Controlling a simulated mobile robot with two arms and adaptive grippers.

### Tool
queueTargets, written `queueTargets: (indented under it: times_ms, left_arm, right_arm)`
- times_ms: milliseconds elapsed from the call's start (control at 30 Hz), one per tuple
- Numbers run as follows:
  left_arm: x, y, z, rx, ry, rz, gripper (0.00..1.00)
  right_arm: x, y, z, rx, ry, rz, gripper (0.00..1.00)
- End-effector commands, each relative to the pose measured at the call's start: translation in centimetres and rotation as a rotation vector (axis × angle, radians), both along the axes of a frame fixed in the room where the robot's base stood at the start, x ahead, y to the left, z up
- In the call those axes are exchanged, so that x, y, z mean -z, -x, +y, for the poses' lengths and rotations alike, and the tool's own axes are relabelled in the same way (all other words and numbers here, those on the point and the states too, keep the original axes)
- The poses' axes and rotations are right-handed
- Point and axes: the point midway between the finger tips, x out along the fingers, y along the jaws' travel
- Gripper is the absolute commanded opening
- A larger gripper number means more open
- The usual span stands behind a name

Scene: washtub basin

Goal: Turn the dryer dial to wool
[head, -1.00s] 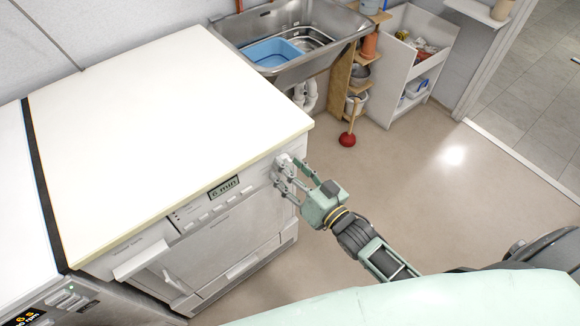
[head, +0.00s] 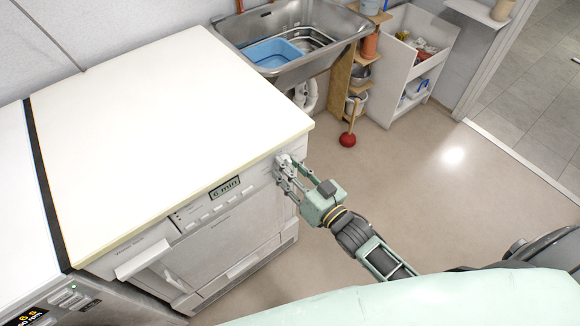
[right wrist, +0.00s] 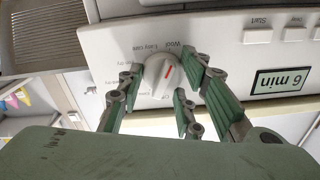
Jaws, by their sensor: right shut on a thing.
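The dryer (head: 215,245) is white, with a display that reads 6 min. Its round white dial (right wrist: 158,70) has a red pointer line, and printed labels lie around it. In the right wrist view the line slants up and to the right, towards the side of the Wool label (right wrist: 175,44); I cannot tell if it lines up exactly. My right gripper (head: 283,171) is at the right end of the dryer's panel, shut on the dial. In the right wrist view its fingers (right wrist: 162,84) stand on both sides of the dial. My left gripper is not in view.
A pale worktop (head: 165,125) covers the dryer. A steel sink (head: 325,25) with a blue basin (head: 273,52) stands behind. A red plunger (head: 347,139) stands on the floor beside a white shelf unit (head: 435,35). The floor right of the dryer is clear.

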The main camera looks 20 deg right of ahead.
Motion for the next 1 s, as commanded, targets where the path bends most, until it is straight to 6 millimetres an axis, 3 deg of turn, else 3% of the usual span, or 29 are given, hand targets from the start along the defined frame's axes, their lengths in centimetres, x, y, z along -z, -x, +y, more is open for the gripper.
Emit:
queueTargets:
  times_ms: [133,367,400,567,867,1000]
  left_arm:
    - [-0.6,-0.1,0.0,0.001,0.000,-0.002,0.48]
    - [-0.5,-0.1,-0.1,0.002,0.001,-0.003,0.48]
    - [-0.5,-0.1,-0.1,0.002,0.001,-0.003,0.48]
    - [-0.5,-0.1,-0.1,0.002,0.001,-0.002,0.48]
    - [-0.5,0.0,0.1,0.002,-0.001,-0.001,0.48]
    - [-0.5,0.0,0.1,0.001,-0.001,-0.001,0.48]
  right_arm:
    - [0.1,0.0,-0.3,0.004,0.089,-0.025,0.07]
    - [0.2,0.0,-0.3,0.005,0.095,-0.027,0.07]
    - [0.2,0.0,-0.3,0.005,0.095,-0.027,0.34]
    - [0.2,0.0,-0.3,0.004,0.093,-0.028,0.47]
    - [0.1,0.0,-0.2,0.003,0.091,-0.030,0.48]
    - [0.2,1.0,-0.5,0.003,0.092,-0.026,0.48]
